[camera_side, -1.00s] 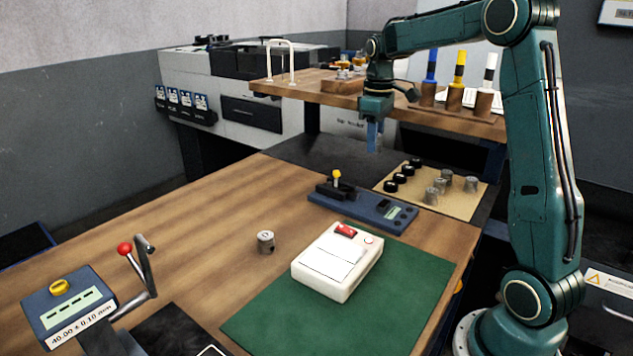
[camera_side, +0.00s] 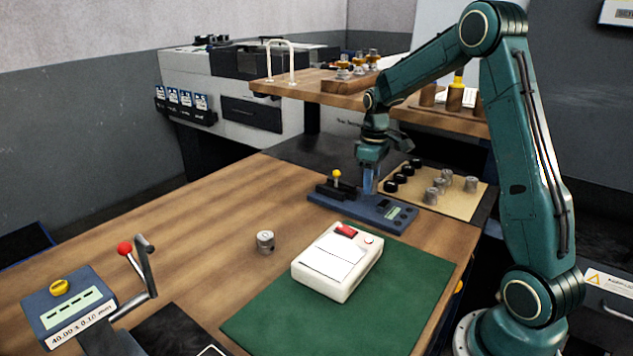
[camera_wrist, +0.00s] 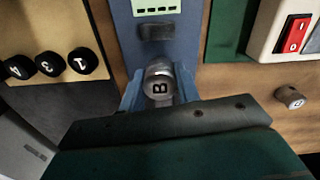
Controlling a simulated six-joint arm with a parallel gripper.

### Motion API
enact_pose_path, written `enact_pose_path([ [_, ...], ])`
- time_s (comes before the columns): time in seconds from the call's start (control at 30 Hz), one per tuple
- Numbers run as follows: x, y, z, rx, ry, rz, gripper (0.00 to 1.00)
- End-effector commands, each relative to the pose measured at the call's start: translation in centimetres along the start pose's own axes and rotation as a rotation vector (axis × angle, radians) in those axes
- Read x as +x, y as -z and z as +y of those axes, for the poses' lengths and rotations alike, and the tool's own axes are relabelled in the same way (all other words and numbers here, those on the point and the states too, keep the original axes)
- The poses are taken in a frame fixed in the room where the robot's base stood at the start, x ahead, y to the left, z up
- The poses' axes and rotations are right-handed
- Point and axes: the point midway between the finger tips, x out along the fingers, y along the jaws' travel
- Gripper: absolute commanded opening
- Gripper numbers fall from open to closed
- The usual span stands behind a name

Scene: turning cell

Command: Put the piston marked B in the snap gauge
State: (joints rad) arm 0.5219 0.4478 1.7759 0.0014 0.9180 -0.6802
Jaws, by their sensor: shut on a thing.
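My gripper (camera_side: 367,188) is shut on a grey metal piston. In the wrist view the piston (camera_wrist: 158,80) sits between the blue fingers (camera_wrist: 160,92), and its end face carries a B. The blue-based gauge (camera_side: 355,208), which looks like the snap gauge, has dark jaws and a yellow knob (camera_side: 337,173) at its left end. My gripper is over its middle, right of the jaws; I cannot tell the exact height. The gauge base also shows in the wrist view (camera_wrist: 185,35), with a pale display strip and a dark block. The piston is mostly hidden in the side view.
A tan board (camera_side: 455,198) holds several black numbered pieces and grey pistons. A white device with a red switch (camera_side: 338,262) lies on the green mat (camera_side: 400,290). Another piston (camera_side: 265,241) stands on the wood. A blue unit (camera_side: 68,300) labelled 40.00 stands front left.

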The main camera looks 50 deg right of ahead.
Motion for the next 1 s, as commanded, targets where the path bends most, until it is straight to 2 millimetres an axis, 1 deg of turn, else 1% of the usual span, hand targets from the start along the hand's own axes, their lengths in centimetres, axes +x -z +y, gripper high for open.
enact_pose_path([
  [0.2, 2.5, 0.0, 0.0, 0.000, 0.002, -0.002, 0.07],
  [0.3, 3.4, 0.0, 0.0, 0.000, 0.001, -0.002, 0.07],
  [0.8, 4.0, 0.0, 0.0, 0.000, 0.000, 0.000, 0.07],
  [0.83, 4.0, 0.0, 0.0, 0.000, 0.000, 0.000, 0.36],
  [0.9, 3.9, 0.0, 0.0, 0.000, 0.000, 0.000, 0.50],
  [0.93, 3.9, 0.0, 0.0, 0.000, 0.000, 0.000, 0.54],
  [1.0, 3.9, 0.0, 0.0, 0.000, 0.000, 0.000, 0.54],
])
